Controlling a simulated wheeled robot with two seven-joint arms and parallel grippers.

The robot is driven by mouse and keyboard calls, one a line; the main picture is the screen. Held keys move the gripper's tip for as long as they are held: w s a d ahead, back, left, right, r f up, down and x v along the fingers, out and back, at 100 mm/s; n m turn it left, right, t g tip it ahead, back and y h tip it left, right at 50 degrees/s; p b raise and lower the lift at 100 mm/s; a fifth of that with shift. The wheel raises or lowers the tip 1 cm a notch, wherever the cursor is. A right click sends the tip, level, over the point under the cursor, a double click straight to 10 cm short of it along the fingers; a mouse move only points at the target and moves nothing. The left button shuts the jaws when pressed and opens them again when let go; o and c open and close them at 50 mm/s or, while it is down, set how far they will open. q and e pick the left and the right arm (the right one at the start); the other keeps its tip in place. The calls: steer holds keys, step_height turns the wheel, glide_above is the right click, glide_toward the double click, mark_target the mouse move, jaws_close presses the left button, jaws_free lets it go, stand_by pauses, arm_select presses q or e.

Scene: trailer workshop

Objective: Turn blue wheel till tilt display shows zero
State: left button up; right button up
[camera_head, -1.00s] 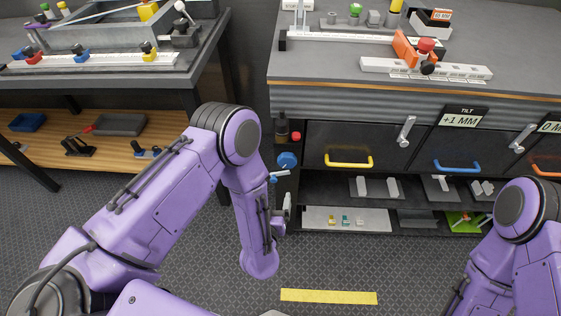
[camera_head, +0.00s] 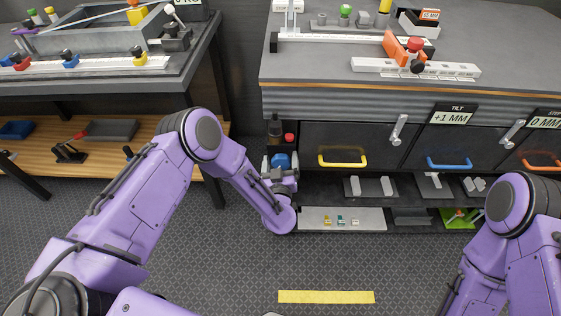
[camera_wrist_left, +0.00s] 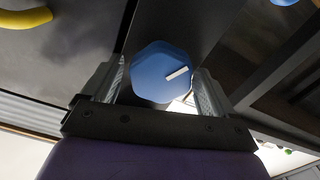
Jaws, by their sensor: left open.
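The blue wheel (camera_head: 281,160) is on the side post of the right-hand bench, below a red button. It also shows in the left wrist view (camera_wrist_left: 160,73) as a faceted knob with a white mark pointing to the upper right. My left gripper (camera_head: 281,164) is open, with one finger on each side of the wheel; whether the fingers touch it I cannot tell. It also shows in the left wrist view (camera_wrist_left: 160,90). The tilt display (camera_head: 451,117) reads +1 MM. My right arm shows at the lower right, but its gripper is out of view.
A yellow handle (camera_head: 342,161) and a blue handle (camera_head: 449,163) stick out from the bench front. A red button (camera_head: 289,138) is just above the wheel. A second display (camera_head: 545,122) reads 0 MM. Open shelves with metal parts lie below.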

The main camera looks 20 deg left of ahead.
arm_select(q)
steer(key=c, duration=1)
steer(key=shift+o, duration=0.2)
steer(key=shift+n, duration=0.4)
steer(key=n+b, duration=0.1)
steer(key=n, duration=0.1)
steer(key=n+b, duration=0.1)
steer(key=n, duration=0.1)
steer(key=shift+a+f+n, duration=0.15)
steer(key=shift+f+n, duration=0.05)
steer(key=shift+n, duration=0.2)
steer(key=n+b, duration=0.2)
steer(key=n, duration=0.4)
steer(key=shift+s+a+f, duration=0.1)
steer(key=o, duration=1)
steer(key=shift+c, duration=0.2)
steer(key=shift+s, duration=0.1)
